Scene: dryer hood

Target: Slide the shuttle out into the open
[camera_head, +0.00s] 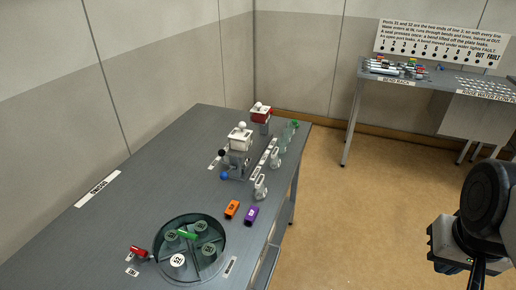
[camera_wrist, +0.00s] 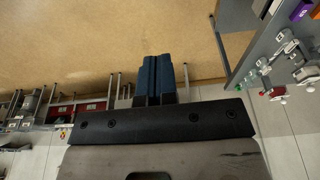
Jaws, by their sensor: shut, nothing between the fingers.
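No part is clearly marked as the shuttle, and I cannot tell which one it is. A round, dark green dish (camera_head: 160,245) with several round labelled pads sits at the near end of the grey table (camera_head: 130,190). A small green piece (camera_head: 187,235) lies in or over the dish. A red piece (camera_head: 138,252) is at its left edge. White-topped grey fixtures (camera_head: 240,140) stand farther back. My gripper (camera_wrist: 156,62) is shut and empty over the floor, with its blue fingers together. Its body shows at the right of the head view, well apart from the table.
An orange block (camera_head: 232,209) and a purple block (camera_head: 251,215) lie near the table's right edge. Small grey fittings (camera_head: 260,187) line that edge. A second table (camera_head: 400,84) with a sign (camera_head: 440,42) stands at the back right. The floor between is clear.

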